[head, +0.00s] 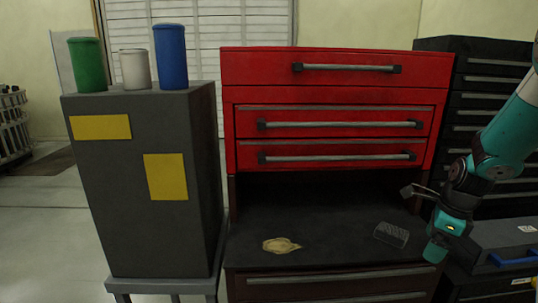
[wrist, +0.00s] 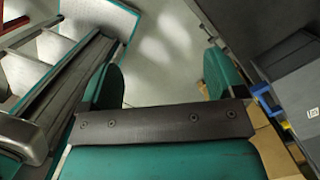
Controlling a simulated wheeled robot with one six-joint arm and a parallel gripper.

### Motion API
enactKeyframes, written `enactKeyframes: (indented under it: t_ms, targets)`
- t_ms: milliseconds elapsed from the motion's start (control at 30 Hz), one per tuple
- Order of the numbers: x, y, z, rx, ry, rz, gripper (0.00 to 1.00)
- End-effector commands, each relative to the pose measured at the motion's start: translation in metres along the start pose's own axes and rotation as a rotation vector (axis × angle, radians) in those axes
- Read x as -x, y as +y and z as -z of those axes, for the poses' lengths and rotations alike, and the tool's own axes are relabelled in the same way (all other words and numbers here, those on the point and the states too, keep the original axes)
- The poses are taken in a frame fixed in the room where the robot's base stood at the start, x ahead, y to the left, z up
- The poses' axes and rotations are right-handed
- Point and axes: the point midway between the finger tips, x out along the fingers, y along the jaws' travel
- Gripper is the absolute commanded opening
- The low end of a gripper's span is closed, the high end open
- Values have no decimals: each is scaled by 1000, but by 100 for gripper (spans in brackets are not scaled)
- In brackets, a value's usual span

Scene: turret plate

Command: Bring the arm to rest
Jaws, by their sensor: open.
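My gripper (head: 436,250) hangs at the right in the head view, at the end of my teal arm, in front of the red and dark tool cabinet's right side. In the wrist view my gripper (wrist: 164,80) shows two teal fingers standing well apart, with a dark plate across the palm. Nothing is between them; pale floor shows in the gap. In the head view the fingers are small and partly merge with each other.
A dark cabinet (head: 142,190) at left carries green, white and blue cylinders. The red drawers (head: 335,68) are shut. A tan cloth-like item (head: 281,245) and a grey block (head: 391,234) lie on the dark worktop (head: 330,225). A case with a blue handle (head: 515,258) stands right.

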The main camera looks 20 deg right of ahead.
Motion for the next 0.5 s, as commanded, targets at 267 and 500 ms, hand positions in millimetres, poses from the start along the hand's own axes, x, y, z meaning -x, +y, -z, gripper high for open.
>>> enactKeyframes:
  t_ms: [267, 500]
  targets:
    - [18, 32, -48, 345, -32, -10, 89]
    - [43, 96, -108, 887, -88, -20, 89]
